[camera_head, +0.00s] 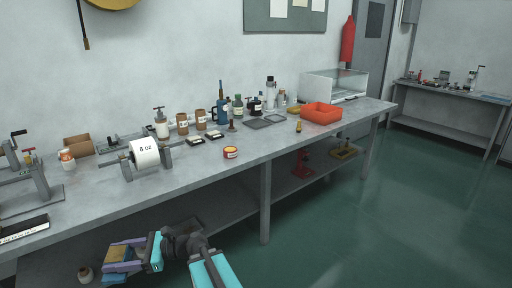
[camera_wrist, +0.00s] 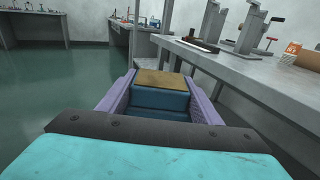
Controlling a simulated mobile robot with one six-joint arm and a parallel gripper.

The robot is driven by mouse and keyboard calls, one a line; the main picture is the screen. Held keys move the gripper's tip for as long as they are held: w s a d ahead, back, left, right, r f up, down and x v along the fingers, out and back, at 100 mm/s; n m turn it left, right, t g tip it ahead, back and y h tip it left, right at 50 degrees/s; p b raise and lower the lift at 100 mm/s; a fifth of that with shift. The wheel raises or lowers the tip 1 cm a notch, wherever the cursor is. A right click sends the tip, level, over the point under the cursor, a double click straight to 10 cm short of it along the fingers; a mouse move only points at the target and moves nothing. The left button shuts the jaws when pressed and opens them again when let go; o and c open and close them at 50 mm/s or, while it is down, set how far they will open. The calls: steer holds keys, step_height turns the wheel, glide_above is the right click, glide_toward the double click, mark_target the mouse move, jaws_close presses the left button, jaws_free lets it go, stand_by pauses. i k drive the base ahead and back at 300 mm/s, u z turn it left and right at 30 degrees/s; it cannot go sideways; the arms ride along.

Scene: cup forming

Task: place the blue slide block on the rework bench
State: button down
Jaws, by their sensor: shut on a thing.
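My gripper (camera_head: 122,255) is low in front of the long grey bench, at the bottom left of the head view. Its purple fingers are shut on the blue slide block (camera_wrist: 160,99), which has a tan top face in the wrist view. The block is held clear of the benches, and its lower side is hidden by the gripper. The near long workbench (camera_head: 205,165) is beside the gripper. A separate bench (camera_head: 450,97) stands at the far right in the head view. No readable label shows which is the rework bench.
The near bench carries a roll marked 8 oz (camera_head: 145,153), several bottles, an orange tray (camera_head: 321,113) and a clear-fronted case (camera_head: 335,87). Its front middle has bare patches. Small tools crowd much of the far bench. Green floor (camera_head: 400,215) lies open between them.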

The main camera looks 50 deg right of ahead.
mark_target(264, 140)
steer(key=z, duration=1)
steer(key=i, duration=0.1)
steer(key=u, duration=0.25)
